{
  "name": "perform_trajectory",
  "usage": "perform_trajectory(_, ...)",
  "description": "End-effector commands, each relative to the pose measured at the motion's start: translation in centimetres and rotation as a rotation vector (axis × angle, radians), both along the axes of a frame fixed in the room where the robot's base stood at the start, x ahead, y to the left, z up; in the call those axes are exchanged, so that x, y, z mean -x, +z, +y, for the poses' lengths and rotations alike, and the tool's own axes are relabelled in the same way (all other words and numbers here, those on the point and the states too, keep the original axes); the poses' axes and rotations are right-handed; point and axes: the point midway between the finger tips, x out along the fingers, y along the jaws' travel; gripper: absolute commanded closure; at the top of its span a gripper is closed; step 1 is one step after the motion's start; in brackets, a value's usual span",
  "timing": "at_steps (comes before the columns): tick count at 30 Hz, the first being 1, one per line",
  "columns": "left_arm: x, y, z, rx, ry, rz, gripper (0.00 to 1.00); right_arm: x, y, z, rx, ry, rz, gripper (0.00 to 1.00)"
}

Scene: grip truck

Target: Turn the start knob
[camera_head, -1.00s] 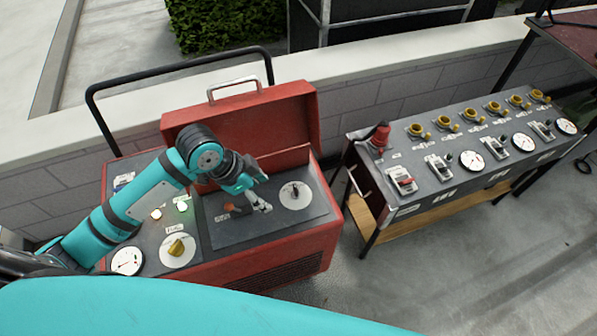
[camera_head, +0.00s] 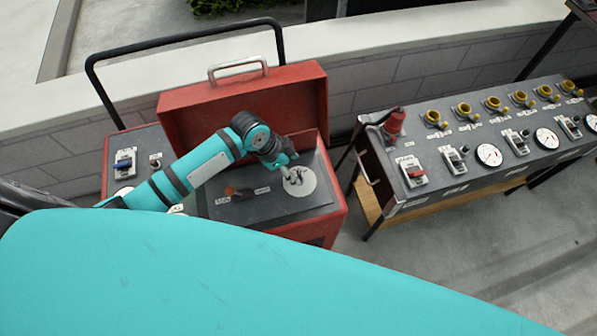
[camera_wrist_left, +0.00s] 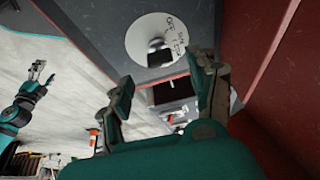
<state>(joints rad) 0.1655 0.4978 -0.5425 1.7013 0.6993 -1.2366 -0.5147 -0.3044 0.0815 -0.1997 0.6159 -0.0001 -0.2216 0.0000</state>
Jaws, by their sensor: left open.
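The start knob (camera_wrist_left: 158,56) is a small dark handle on a round white dial (camera_wrist_left: 138,40) marked with "OFF" and other small lettering in the left wrist view. In the head view the white dial (camera_head: 303,190) lies at the right of the dark panel inside the open red box. My left gripper (camera_wrist_left: 161,68) is open, its two fingers spread on either side of the knob and apart from it in the picture. In the head view my left gripper (camera_head: 293,177) is over the dial and hides the knob. My right gripper (camera_wrist_left: 42,72) is far off at the left of the wrist view, with its fingers apart.
The red box's raised lid (camera_head: 240,105) stands behind the panel (camera_head: 262,208). A dark-and-red switch (camera_head: 238,191) is left of the dial. A grey console (camera_head: 440,198) with gauges and yellow sockets stands to the right, with a floor gap between.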

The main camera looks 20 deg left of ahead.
Motion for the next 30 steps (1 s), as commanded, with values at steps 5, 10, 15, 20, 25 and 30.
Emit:
perform_trajectory(5, -0.6, -3.0, -1.1, 0.001, 0.002, 0.002, 0.4, -2.1, 0.2, 0.5, -0.008, 0.0, -0.035, 0.33)
perform_trajectory(10, -1.0, -4.5, -1.6, 0.0, 0.001, 0.0, 0.4, -1.7, 0.1, 0.6, -0.008, -0.001, -0.027, 0.33)
perform_trajectory(15, -1.1, -4.9, -1.8, 0.0, 0.0, 0.0, 0.4, -0.5, 0.0, 0.5, -0.006, -0.002, -0.008, 0.33)
perform_trajectory(20, -1.1, -4.9, -1.7, 0.0, 0.0, 0.0, 0.4, 0.1, 0.0, 0.4, -0.005, -0.001, 0.001, 0.33)
perform_trajectory(25, -1.1, -4.9, -1.7, 0.0, 0.0, 0.0, 0.59, 0.0, 0.0, 0.4, -0.004, -0.001, -0.001, 0.33)
perform_trajectory(30, -1.1, -4.9, -1.7, 0.0, 0.0, 0.0, 0.81, -0.4, 0.0, 0.2, -0.002, 0.0, -0.006, 0.33)
